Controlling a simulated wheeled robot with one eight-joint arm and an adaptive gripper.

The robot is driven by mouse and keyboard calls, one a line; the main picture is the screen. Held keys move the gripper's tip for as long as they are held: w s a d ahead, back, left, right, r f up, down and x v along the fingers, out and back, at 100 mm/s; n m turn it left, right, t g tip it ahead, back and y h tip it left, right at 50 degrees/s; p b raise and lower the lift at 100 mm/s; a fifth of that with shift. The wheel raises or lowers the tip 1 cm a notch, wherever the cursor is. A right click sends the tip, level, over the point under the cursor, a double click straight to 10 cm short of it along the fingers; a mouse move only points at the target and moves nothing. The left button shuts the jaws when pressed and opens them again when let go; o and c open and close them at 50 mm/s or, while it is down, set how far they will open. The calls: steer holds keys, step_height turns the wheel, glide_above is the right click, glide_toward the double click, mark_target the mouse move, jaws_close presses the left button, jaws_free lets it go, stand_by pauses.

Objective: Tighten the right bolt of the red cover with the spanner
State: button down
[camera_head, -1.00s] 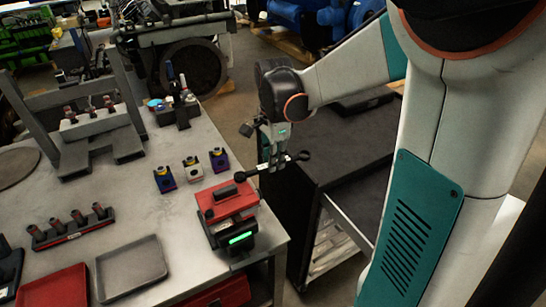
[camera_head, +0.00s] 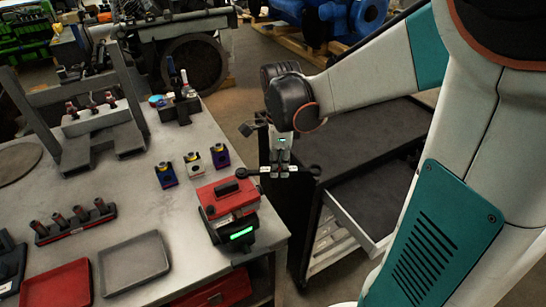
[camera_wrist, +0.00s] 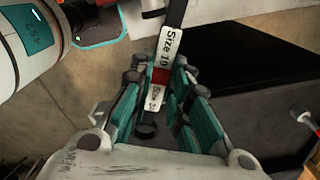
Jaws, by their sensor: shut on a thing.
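The red cover (camera_head: 232,201) sits on a dark block with a lit green strip, at the right front corner of the metal table. Its right bolt cannot be made out. My gripper (camera_head: 280,168) is shut on the dark spanner (camera_head: 303,171) beyond and right of the cover. The spanner lies nearly level across the fingers, its left end close to the cover's far edge; I cannot tell whether they touch. In the wrist view the spanner (camera_wrist: 168,45) runs between the teal fingers, with a white "Size 10" label.
A black cabinet (camera_head: 374,136) with an open drawer stands right of the table. Three small coloured blocks (camera_head: 193,165) stand behind the cover. A grey tray (camera_head: 133,265), a red tray (camera_head: 57,286) and a rack of dark pegs (camera_head: 75,224) lie to the left.

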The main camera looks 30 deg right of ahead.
steer(key=s+a+m, duration=0.1)
steer(key=s+m, duration=0.1)
steer(key=shift+a+m, duration=0.1)
steer(key=shift+m, duration=0.2)
steer(key=shift+s+a+m+p, duration=0.35)
steer(key=shift+s+a+m, duration=0.5)
steer(key=shift+m, duration=0.45)
steer(key=shift+d, duration=0.1)
